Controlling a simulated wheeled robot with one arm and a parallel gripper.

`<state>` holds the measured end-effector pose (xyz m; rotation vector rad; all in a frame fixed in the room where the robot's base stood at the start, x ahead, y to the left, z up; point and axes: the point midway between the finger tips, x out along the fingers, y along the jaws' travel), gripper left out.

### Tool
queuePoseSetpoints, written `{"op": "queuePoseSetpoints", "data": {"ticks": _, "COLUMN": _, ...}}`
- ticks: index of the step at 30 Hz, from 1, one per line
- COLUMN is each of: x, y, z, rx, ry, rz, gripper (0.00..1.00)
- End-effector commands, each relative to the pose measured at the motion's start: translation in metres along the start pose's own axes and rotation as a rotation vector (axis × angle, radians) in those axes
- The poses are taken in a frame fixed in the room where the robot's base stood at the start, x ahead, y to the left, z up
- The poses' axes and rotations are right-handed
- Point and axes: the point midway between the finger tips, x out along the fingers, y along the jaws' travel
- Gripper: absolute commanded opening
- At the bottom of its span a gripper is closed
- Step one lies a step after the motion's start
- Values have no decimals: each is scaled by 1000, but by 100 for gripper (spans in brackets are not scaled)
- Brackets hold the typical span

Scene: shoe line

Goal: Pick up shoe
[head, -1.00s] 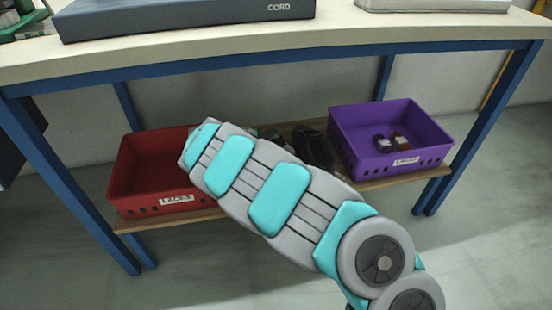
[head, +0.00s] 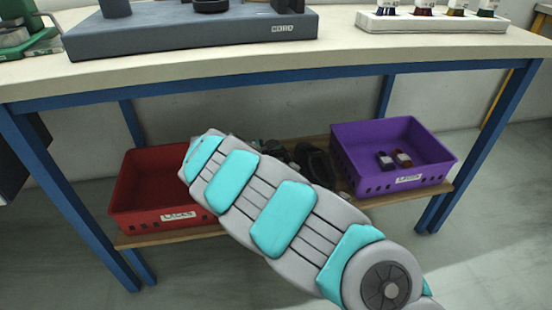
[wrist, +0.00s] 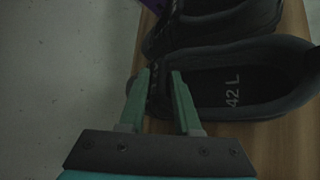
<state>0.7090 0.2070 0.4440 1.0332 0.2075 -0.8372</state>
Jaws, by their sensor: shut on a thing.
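A dark shoe (wrist: 262,52) marked "42 L" on its insole lies in the wrist view, and a second dark shoe (wrist: 215,28) lies behind it. My gripper (wrist: 160,80) is shut on the rim at the left end of the "42 L" shoe, one green finger on either side of it. The "42 L" shoe rests on or just over the wooden shelf (wrist: 295,22); I cannot tell which. In the head view dark shoes (head: 316,165) show on the lower shelf, partly behind my arm, and my gripper is hidden.
A red crate (head: 130,190) stands left on the shelf, a purple crate (head: 440,165) holding small bottles stands right. The tabletop (head: 345,55) and blue frame overhang the shelf. Grey floor lies left of the shelf edge in the wrist view.

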Motion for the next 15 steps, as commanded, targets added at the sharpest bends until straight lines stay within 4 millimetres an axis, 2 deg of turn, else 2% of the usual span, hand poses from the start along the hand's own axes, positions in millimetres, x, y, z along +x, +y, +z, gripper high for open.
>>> {"op": "queuePoseSetpoints", "data": {"ticks": 3, "x": -6, "y": 8, "z": 5, "rx": 1, "ry": 0, "rz": 2, "gripper": 0}}
{"op": "queuePoseSetpoints", "data": {"ticks": 8, "x": -12, "y": -2, "z": 9, "rx": -3, "ry": -3, "rz": -1, "gripper": 0}}
{"op": "queuePoseSetpoints", "data": {"ticks": 15, "x": -33, "y": -19, "z": 19, "rx": -4, "ry": -2, "rz": 4, "gripper": 0}}
